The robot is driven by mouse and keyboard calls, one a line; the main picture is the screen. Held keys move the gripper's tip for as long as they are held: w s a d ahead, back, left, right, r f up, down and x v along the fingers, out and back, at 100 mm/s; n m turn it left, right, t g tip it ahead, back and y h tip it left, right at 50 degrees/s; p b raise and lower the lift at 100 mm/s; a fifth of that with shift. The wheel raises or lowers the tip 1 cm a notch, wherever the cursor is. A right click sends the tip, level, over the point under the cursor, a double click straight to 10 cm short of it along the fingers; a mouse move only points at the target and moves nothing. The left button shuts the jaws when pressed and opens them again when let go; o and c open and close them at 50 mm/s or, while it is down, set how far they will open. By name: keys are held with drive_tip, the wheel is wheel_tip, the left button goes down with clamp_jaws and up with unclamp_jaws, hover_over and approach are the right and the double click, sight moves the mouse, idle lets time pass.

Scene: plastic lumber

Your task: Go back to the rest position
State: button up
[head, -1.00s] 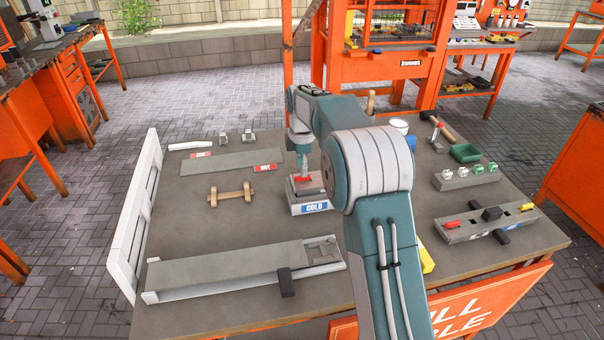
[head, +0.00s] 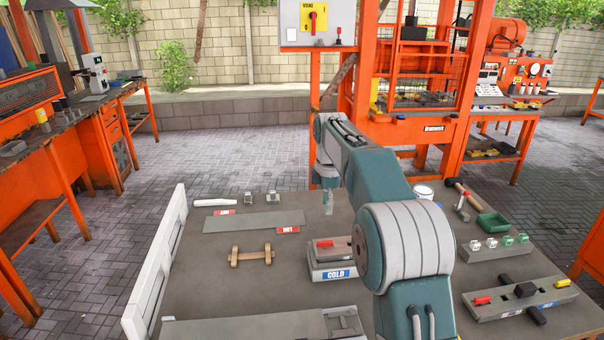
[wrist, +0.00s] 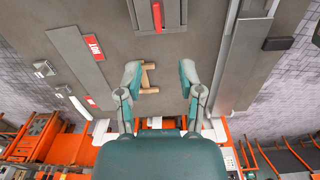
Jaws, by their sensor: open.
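My gripper (head: 328,200) hangs above the table, behind and above the grey block labelled COLD (head: 331,261), apart from it. In the wrist view my gripper (wrist: 160,76) shows its two fingers spread wide with nothing held between them. A small wooden piece with a crossbar (wrist: 148,78) lies on the table far below, seen between the fingers. The red handle (head: 325,244) sits on top of the COLD block; it also shows at the top of the wrist view (wrist: 156,15). My upper arm hides part of the table's middle right.
The table (head: 215,290) carries a flat grey board with a red HOT label (head: 250,222), a white rail (head: 160,265) at left, a long grey bar (head: 250,328) in front and a slotted block (head: 520,298) at right. An orange machine frame (head: 420,130) stands behind.

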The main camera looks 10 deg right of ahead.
drive_tip(key=s+r+m+t, duration=0.1)
drive_tip(key=s+r+m, duration=0.3)
drive_tip(key=s, duration=0.6)
drive_tip(key=s+r+m+t, duration=0.2)
drive_tip(key=s+r+m, duration=0.3)
drive_tip(key=s, duration=0.4)
drive_tip(key=s+f+m+t, duration=0.1)
drive_tip(key=s+f+m, duration=0.3)
drive_tip(key=s, duration=0.5)
drive_tip(key=s+f+m+t, duration=0.1)
drive_tip(key=s+f+m, duration=0.2)
drive_tip(key=s, duration=0.6)
drive_tip(key=shift+s+f+m, duration=0.35)
drive_tip(key=shift+m, duration=0.35)
